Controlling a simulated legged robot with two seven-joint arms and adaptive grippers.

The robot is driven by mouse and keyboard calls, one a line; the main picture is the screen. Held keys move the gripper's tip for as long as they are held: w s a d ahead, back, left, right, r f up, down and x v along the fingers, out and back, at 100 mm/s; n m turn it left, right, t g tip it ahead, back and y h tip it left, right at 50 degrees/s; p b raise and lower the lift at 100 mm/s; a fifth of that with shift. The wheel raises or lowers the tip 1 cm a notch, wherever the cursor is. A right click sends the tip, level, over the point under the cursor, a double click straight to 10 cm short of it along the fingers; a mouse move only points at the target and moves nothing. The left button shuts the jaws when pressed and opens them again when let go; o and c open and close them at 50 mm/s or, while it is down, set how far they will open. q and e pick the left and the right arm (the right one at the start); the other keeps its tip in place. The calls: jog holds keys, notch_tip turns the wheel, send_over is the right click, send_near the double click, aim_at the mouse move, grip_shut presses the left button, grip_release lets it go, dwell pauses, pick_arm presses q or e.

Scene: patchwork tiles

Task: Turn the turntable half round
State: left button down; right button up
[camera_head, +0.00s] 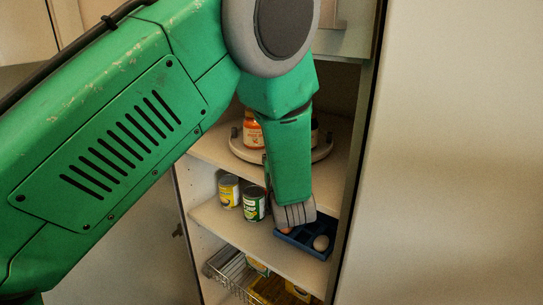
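The turntable (321,152) is a round, pale disc with a low rim on the upper visible shelf of an open cupboard. A jar with an orange label (253,131) stands on its left side. A dark jar on its right is mostly covered by my arm. My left arm comes in from the left and crosses in front of the turntable's middle. The grey end of the arm, at my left gripper (295,214), shows below and in front of the turntable, over the blue tray's left part in the picture. Its fingers cannot be made out. My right gripper is not in view.
Two cans, one yellow-labelled (229,191) and one green-labelled (254,204), stand on the shelf below. A blue tray (322,255) holding a pale egg-like thing is to their right. A wire basket (228,268) is lower down. A plain cupboard panel (455,150) closes the right side.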

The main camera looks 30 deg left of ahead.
pick_arm(q)
jog(key=shift+s+d+f, duration=0.15)
jog(key=shift+d+f, duration=0.2)
jog(key=shift+f, duration=0.15)
jog(key=c, duration=1.6)
grip_release()
jog(key=shift+s+r, duration=0.1)
jog(key=shift+o, duration=0.6)
jog(key=shift+s+d+r, duration=0.15)
jog(key=shift+d+r, duration=0.2)
jog(key=shift+d, duration=0.2)
jog(key=shift+s+d, duration=0.2)
jog(key=shift+s, duration=0.05)
jog(key=v, duration=0.6)
jog(key=shift+d, duration=0.1)
jog(key=shift+s+d+r, duration=0.1)
jog(key=shift+s+d, duration=0.05)
jog(key=shift+d, duration=0.45)
jog(key=shift+c, duration=0.5)
